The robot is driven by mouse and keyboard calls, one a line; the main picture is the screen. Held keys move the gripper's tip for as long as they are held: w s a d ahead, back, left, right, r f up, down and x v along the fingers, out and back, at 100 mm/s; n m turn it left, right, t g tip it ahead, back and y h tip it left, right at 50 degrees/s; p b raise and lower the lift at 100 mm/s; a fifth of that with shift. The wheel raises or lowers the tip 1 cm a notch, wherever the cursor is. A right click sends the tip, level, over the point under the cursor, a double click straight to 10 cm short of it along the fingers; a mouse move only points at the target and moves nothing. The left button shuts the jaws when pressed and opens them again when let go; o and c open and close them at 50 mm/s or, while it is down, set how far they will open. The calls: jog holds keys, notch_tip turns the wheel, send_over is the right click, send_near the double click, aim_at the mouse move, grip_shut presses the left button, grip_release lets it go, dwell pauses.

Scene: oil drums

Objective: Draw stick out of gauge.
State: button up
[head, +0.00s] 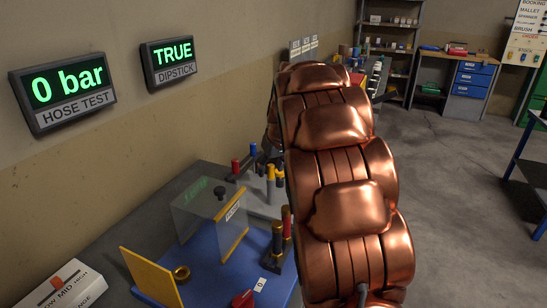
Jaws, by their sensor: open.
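A white block (62,286) lettered LOW, MID and HIGH, apparently the gauge, lies at the lower left. It is cut off by the picture's edge. I cannot make out a stick in it. My copper-coloured arm fills the middle of the view and hides part of the bench. My gripper cannot be made out; it is hidden behind the arm or out of the picture.
A blue mat (212,284) carries a clear box (205,222), a yellow plate (150,278), a brass ring (181,273) and dark-handled tools (278,240). Another display (66,92) reads 0 bar. Shelves (392,35) and a drawer bench (470,75) stand behind. Open floor (450,190) lies right.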

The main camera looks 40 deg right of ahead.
jog(key=shift+w+f, duration=0.2)
jog(key=shift+f, duration=0.3)
jog(key=shift+c, duration=0.4)
grip_shut()
